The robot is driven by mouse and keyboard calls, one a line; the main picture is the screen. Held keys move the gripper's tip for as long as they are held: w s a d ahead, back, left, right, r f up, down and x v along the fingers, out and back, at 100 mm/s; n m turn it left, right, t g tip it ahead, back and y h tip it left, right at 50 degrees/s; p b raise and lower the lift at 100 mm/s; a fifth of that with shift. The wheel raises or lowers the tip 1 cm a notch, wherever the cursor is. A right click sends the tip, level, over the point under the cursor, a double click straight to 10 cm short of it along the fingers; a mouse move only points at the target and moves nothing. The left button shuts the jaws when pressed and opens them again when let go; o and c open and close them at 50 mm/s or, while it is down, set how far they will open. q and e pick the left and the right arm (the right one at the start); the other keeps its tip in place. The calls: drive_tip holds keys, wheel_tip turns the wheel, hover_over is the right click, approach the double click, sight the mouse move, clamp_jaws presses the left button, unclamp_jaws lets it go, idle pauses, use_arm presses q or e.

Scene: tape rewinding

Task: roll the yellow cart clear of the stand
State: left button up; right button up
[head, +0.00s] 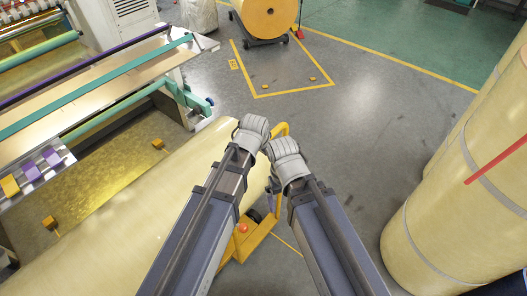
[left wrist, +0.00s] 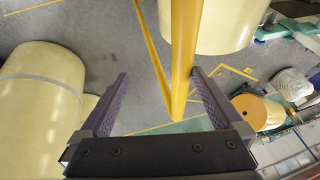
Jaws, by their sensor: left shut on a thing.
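The yellow cart (head: 258,234) shows between my two arms in the head view, its low yellow frame beside a large cream roll (head: 150,205). Its yellow handle (head: 281,129) rises behind my grippers. My left gripper (head: 261,136) is at the handle; in the left wrist view a yellow bar (left wrist: 185,50) stands between the fingers of my left gripper (left wrist: 162,75), which is shut on it. My right gripper (head: 275,153) is close beside it at the handle; its fingers are hidden. The stand (head: 190,100) with teal and purple bars is at the left. The arms hide much of the cart.
Cream rolls (head: 430,235) stand upright at the right. Open grey floor (head: 350,120) lies ahead, with a yellow marked outline (head: 290,91). An orange roll (head: 265,15) on a dark dolly stands at the back. Small yellow blocks (head: 158,143) lie near the stand.

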use_arm(q)
drive_tip(key=p+v, duration=0.6)
drive_tip(key=v, duration=0.1)
drive_tip(key=shift+w+a+r+p, duration=0.2)
drive_tip(key=shift+a+r+p, duration=0.1)
drive_tip(key=shift+a+p, duration=0.1)
drive_tip(key=shift+w, duration=0.1)
idle(2.6)
drive_tip(key=s+a+f+n+g+y, duration=0.1)
drive_tip(key=s+n+g, duration=0.1)
drive_tip(key=s, duration=0.5)
drive_tip(key=s+a+f+n+g+y, duration=0.1)
drive_tip(key=s+n+g, duration=0.1)
drive_tip(key=s, duration=0.6)
drive_tip(key=shift+s+a+g, duration=0.3)
drive_tip(key=shift+a+g, duration=0.1)
drive_tip(key=shift+g, duration=0.4)
